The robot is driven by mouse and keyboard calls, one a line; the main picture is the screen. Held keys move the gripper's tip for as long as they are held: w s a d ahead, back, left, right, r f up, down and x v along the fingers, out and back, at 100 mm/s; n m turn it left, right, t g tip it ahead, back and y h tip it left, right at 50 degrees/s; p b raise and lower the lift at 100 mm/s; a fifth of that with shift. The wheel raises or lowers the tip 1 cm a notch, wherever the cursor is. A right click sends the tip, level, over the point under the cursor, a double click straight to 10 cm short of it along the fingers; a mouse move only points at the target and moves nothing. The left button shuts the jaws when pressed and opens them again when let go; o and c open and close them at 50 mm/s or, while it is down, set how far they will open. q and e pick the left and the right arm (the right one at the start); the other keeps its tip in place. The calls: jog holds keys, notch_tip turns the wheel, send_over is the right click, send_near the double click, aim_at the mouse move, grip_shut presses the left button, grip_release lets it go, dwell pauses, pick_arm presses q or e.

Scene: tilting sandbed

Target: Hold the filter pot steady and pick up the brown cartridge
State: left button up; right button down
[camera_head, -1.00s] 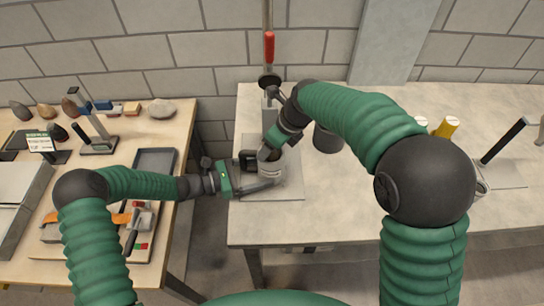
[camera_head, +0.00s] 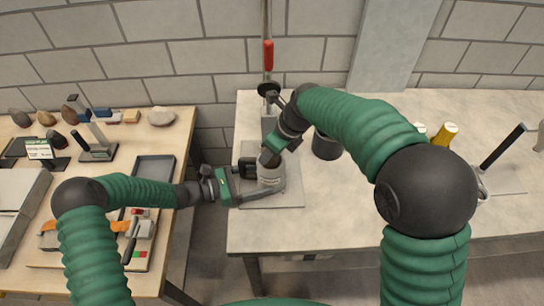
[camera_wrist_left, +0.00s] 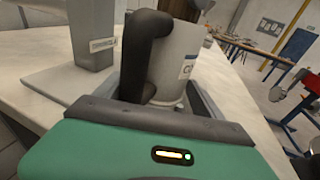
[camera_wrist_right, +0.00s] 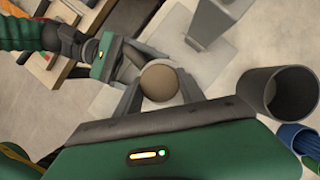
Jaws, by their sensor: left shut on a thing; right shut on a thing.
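The grey filter pot (camera_head: 269,178) stands on a grey plate on the right-hand table. Its dark handle (camera_wrist_left: 146,50) and pale, labelled body (camera_wrist_left: 172,62) show in the left wrist view. My left gripper (camera_head: 256,188) comes in from the left, shut on the pot low down with a finger along its side. The brown cartridge (camera_wrist_right: 160,81) shows as a round brown top between the fingers of my right gripper (camera_wrist_right: 160,92). That gripper reaches down over the pot from above and is shut on the cartridge. The cartridge's lower part is hidden.
A dark cup (camera_head: 327,146) stands just right of the pot. A post with a red handle (camera_head: 268,55) rises behind it. A yellow cylinder (camera_head: 445,133) stands farther right. The left table (camera_head: 178,150) holds stones, tools and a dark tray, with a gap between the tables.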

pick_arm(q)
jog(key=shift+w+a, duration=0.3)
jog(key=shift+c, duration=0.2)
pick_arm(e)
notch_tip(320, 180, up, 9)
jog(key=shift+r, duration=0.15)
pick_arm(q)
jog(key=o, duration=0.7)
jog(key=shift+o, duration=1.2)
jog(key=shift+f, duration=0.1)
pick_arm(e)
jog(key=shift+w, duration=0.15)
pick_arm(q)
jog(key=shift+o, duration=0.3)
jog(key=shift+w+f, duration=0.1)
jog(key=shift+w, duration=0.05)
pick_arm(e)
jog(key=shift+w+a+f, duration=0.2)
jog(key=shift+a+f, duration=0.05)
pick_arm(q)
jog(key=shift+s+a, duration=0.2)
jog(key=shift+a, duration=0.05)
pick_arm(e)
jog(key=shift+s+r, duration=0.1)
jog(key=shift+s, duration=0.05)
pick_arm(q)
jog(key=v, duration=1.1)
jog(key=shift+a, duration=0.4)
pick_arm(e)
jog(key=shift+d, duration=0.1)
